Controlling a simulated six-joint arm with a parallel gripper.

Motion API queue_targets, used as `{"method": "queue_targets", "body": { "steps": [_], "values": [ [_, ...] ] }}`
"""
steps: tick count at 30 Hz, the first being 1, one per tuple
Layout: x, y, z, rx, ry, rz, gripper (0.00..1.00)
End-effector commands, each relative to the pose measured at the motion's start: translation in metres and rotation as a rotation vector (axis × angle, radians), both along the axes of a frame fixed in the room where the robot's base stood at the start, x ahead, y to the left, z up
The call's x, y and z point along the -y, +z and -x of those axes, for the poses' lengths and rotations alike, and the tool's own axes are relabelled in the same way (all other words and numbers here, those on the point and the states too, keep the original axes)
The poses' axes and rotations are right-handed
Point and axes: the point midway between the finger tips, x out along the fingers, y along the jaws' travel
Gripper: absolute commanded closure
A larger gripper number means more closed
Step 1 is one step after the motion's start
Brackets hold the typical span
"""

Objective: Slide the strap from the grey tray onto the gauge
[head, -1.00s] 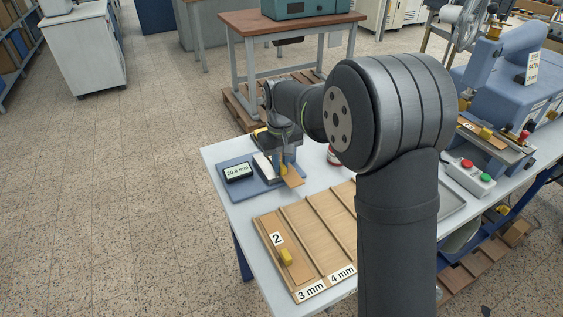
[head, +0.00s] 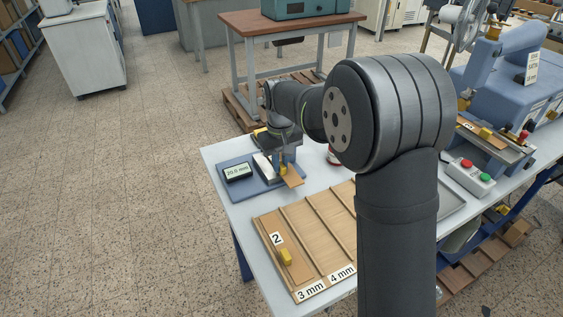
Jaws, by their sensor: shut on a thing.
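The gauge (head: 241,190) is a blue base at the table's far left corner, with a display (head: 238,172) that seems to read about 20.5 mm. My gripper (head: 284,164) is at the gauge's right side, pointing down, shut on the yellow tab of a brown strap (head: 293,181). The strap's near end sticks out to the lower right past the base. Its far end is hidden by the gripper, so I cannot tell how it sits in the gauge. The grey tray (head: 453,199) is mostly hidden behind my arm; only its right edge shows.
A wooden rack (head: 315,231) with slots labelled 3 mm and 4 mm lies in front; a strap (head: 296,268) with a yellow tab and a 2 label is in its left slot. A blue press (head: 505,85) and button box (head: 468,176) are at right.

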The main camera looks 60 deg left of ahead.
Motion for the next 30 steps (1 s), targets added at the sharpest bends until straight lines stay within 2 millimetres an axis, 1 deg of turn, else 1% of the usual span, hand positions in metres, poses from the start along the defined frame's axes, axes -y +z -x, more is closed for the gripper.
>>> {"method": "queue_targets", "body": {
  "steps": [1,2,3,5,6,14,17,19,23,30],
  "values": [
    [-0.01,-0.002,0.003,0.0,0.01,-0.025,1.0],
    [-0.01,-0.002,0.003,0.0,0.01,-0.025,0.84],
    [-0.01,-0.002,0.003,0.0,0.01,-0.025,0.76],
    [-0.01,-0.002,0.003,0.0,0.01,-0.025,0.65],
    [-0.01,-0.002,0.003,0.0,0.01,-0.025,0.61],
    [-0.01,-0.001,0.003,0.0,0.01,-0.025,0.61],
    [-0.01,0.004,0.003,0.0,0.01,-0.025,0.61],
    [-0.009,0.012,0.003,0.0,0.01,-0.026,0.61],
    [-0.008,0.04,0.003,0.001,0.01,-0.029,0.61],
    [-0.002,0.1,0.001,0.001,0.004,-0.021,0.61]
  ]
}}
